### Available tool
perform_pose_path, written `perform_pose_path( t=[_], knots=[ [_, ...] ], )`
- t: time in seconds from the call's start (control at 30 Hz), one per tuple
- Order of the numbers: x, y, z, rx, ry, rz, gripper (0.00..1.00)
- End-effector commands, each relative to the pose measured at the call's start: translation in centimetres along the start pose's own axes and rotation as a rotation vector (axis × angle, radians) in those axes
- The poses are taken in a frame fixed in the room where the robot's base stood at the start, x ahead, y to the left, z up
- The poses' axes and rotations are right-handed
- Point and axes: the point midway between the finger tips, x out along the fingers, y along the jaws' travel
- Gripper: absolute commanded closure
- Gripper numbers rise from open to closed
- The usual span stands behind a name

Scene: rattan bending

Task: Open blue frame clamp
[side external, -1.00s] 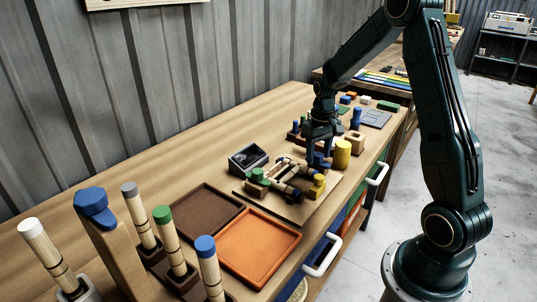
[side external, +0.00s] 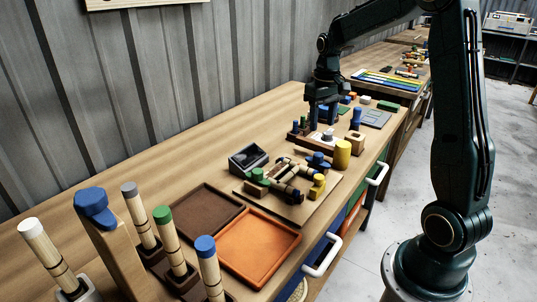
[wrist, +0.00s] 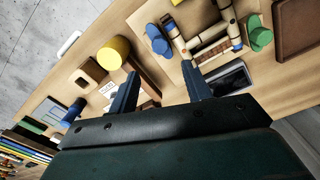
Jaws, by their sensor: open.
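The blue frame clamp (side external: 318,160) stands at the far corner of the rattan frame (side external: 284,171) on a pale board. In the wrist view the blue clamp (wrist: 157,40) shows near the top, beside the frame (wrist: 205,40). A green clamp (side external: 257,175) and a yellow clamp (side external: 318,185) sit at other parts of the frame. My gripper (side external: 323,118) is open and empty, raised beyond the blue clamp and apart from it. Its two fingers (wrist: 160,76) show spread in the wrist view. I cannot tell whether the blue clamp is open.
A yellow cylinder (side external: 342,154) and a wooden block with a hole (side external: 355,140) stand right of the clamp. A dark box (side external: 248,158) is at the left. Brown (side external: 200,210) and orange (side external: 258,246) trays lie nearer the camera.

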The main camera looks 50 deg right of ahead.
Motion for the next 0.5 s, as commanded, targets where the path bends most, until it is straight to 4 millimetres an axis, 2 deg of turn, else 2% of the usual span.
perform_pose_path(
  t=[0.2,0.5],
  knots=[
    [-2.2,0.0,-0.1,0.000,0.002,0.000,0.51],
    [-2.8,0.0,0.0,0.000,0.000,0.000,0.51]
  ],
)
